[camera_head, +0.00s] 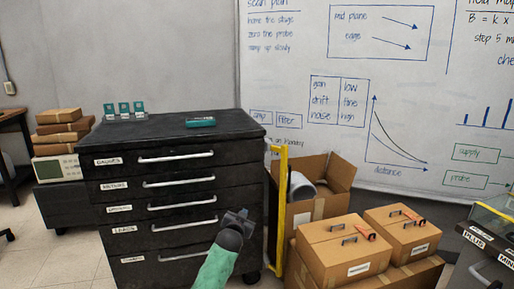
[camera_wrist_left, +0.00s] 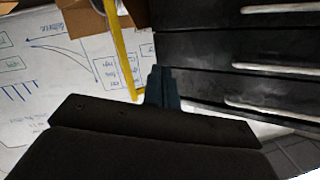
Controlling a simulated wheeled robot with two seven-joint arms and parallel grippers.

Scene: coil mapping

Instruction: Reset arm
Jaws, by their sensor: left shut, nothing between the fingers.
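My left gripper (camera_head: 238,217) is in front of the lower right part of the black drawer cabinet (camera_head: 110,220) in the head view. Its green-sleeved arm comes up from the bottom edge. In the left wrist view its dark fingers (camera_wrist_left: 162,88) are together with nothing between them. The cabinet's drawers all look closed, and their pale handles (camera_wrist_left: 270,57) show at the right of the left wrist view. The gripper appears apart from the cabinet, though the exact gap is hard to tell. My right gripper does not show.
A teal device (camera_head: 200,122) and several small teal-and-white items (camera_head: 125,110) sit on the cabinet top. A yellow frame (camera_head: 281,210) stands right of the cabinet. An open carton (camera_head: 335,172) and closed boxes (camera_head: 340,250) fill the right. A whiteboard (camera_head: 450,140) covers the back wall.

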